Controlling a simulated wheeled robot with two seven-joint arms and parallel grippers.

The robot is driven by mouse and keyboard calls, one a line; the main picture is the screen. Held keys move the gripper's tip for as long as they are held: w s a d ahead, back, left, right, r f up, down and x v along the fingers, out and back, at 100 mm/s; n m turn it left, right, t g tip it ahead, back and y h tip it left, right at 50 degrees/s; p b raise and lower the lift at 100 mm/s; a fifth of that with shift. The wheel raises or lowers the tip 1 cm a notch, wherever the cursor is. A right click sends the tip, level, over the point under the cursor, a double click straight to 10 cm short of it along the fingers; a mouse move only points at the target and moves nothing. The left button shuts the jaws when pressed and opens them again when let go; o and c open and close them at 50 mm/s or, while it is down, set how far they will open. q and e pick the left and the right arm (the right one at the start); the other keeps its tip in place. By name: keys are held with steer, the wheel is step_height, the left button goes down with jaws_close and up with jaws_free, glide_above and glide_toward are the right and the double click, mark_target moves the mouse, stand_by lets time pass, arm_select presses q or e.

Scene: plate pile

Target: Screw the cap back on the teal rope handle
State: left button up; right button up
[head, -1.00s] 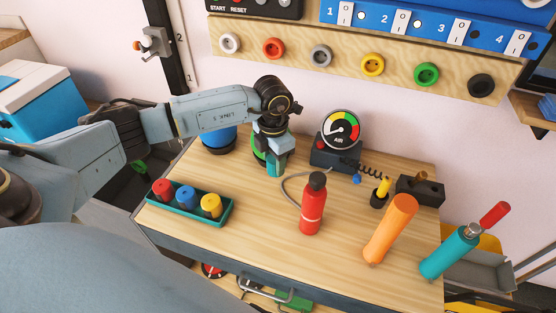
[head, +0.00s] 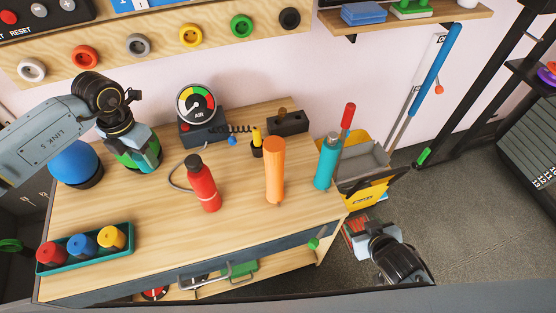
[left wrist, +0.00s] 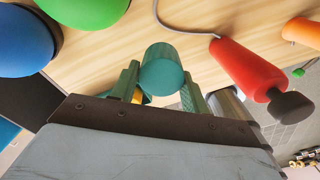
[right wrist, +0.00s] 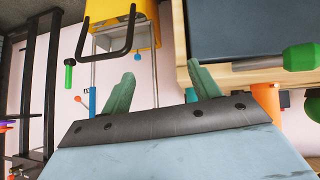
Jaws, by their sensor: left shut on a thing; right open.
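The teal rope handle (head: 326,167) stands at the right end of the workbench in the head view, with a bare silver top (head: 333,138). My left gripper (head: 152,160) is at the back left of the bench, well away from the handle. It is shut on a round teal cap (left wrist: 161,70), seen between its fingers in the left wrist view. My right gripper (head: 360,229) is low, off the right front corner of the bench. Its two fingers (right wrist: 160,72) are apart and empty in the right wrist view.
A red bottle (head: 203,184) and an orange handle (head: 274,170) stand between my left gripper and the teal handle. A teal tray (head: 85,258) with coloured caps lies front left. An air gauge (head: 197,104) stands at the back. A yellow cart (head: 368,190) is right of the bench.

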mark_target(333, 159)
arm_select(q)
step_height(333, 159, up, 2)
steer(key=shift+r+p, duration=0.15)
steer(key=shift+p, duration=0.75)
arm_select(e)
steer(key=w+a+r+t+y, duration=0.1)
steer(key=w+a+r+t, duration=0.1)
steer(key=r, duration=0.6)
steer(key=w+a+r+t+y, duration=0.1)
steer(key=a+r, duration=0.3)
steer(key=r, duration=0.5)
steer(key=shift+w+a+r+t+y, duration=0.15)
steer(key=shift+w+a+t+y, duration=0.05)
steer(key=shift+w+t+y, duration=0.25)
arm_select(q)
steer(key=shift+f+b, duration=0.75)
arm_select(e)
steer(key=shift+x, duration=3.35)
steer(key=shift+w, duration=0.1)
arm_select(q)
steer(key=shift+f+b, duration=0.8)
arm_select(e)
steer(key=x, duration=0.5)
steer(key=shift+w+d, duration=0.1)
steer(key=shift+d, duration=0.1)
